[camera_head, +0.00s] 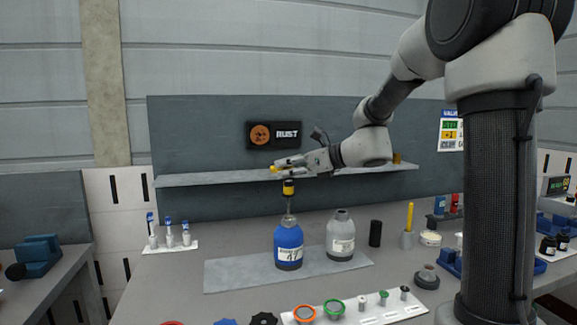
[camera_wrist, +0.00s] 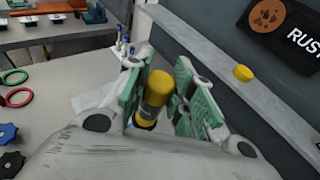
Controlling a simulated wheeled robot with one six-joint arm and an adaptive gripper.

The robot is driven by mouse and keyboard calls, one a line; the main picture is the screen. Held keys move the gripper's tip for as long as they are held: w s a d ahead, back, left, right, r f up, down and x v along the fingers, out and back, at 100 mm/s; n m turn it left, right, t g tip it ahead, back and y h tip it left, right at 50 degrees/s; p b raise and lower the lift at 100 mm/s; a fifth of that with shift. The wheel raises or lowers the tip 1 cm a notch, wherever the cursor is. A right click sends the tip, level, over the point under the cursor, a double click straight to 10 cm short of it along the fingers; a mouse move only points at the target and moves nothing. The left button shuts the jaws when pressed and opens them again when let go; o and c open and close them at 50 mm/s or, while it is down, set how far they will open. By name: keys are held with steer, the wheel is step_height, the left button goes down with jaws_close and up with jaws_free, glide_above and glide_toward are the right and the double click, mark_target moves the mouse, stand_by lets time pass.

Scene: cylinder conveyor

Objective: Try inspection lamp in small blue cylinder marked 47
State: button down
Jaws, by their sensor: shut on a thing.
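The small blue cylinder marked 47 (camera_head: 289,240) stands upright on a grey mat (camera_head: 232,275) on the bench. The inspection lamp (camera_head: 288,187) has a yellow and black handle and is upright above the cylinder's neck. I cannot tell whether its lower end is inside the neck. My gripper (camera_head: 288,166) comes in from the right at the lamp's top. In the wrist view the lamp's yellow handle (camera_wrist: 156,90) is between the green-padded fingers of my gripper (camera_wrist: 160,88), which is shut on it.
A grey cylinder (camera_head: 341,240) stands close to the right of the blue one. A shelf (camera_head: 220,179) runs behind, with a yellow knob (camera_wrist: 243,73) near it. A white strip (camera_head: 365,312) with several small parts lies in front.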

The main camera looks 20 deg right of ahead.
mark_target(289, 194)
steer(key=shift+f, duration=1.6)
steer(key=shift+r, duration=0.1)
stand_by(0.4)
steer(key=shift+r, duration=4.95)
